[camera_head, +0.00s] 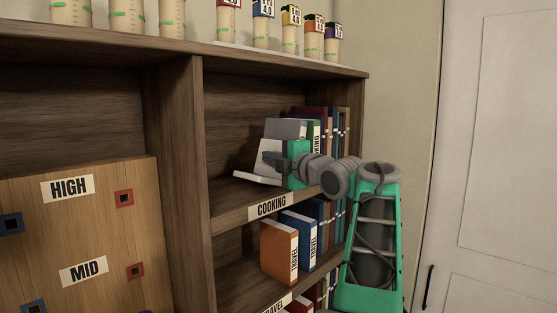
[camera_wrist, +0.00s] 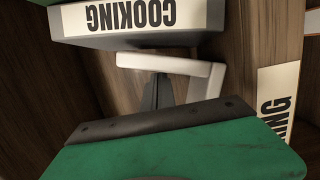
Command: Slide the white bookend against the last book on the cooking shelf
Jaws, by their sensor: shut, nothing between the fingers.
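The white bookend (camera_head: 256,178) stands on the cooking shelf, left of my gripper in the head view. Part of its upright is hidden behind the gripper. In the wrist view the bookend (camera_wrist: 170,64) is just beyond the fingertips. My gripper (camera_head: 268,158) is shut and empty, close to the bookend; I cannot tell whether they touch. Its dark fingers (camera_wrist: 157,88) also show in the wrist view. A grey book (camera_wrist: 140,28) with a white COOKING label is close to the bookend. More cooking books (camera_head: 330,122) stand to the right, partly hidden by my arm.
The COOKING shelf label (camera_head: 270,206) is on the shelf's front edge. A wooden divider (camera_head: 180,170) bounds the bay on the left. The shelf below holds travel books (camera_head: 279,250). Jars (camera_head: 290,32) stand on top. The cooking shelf's left part looks clear.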

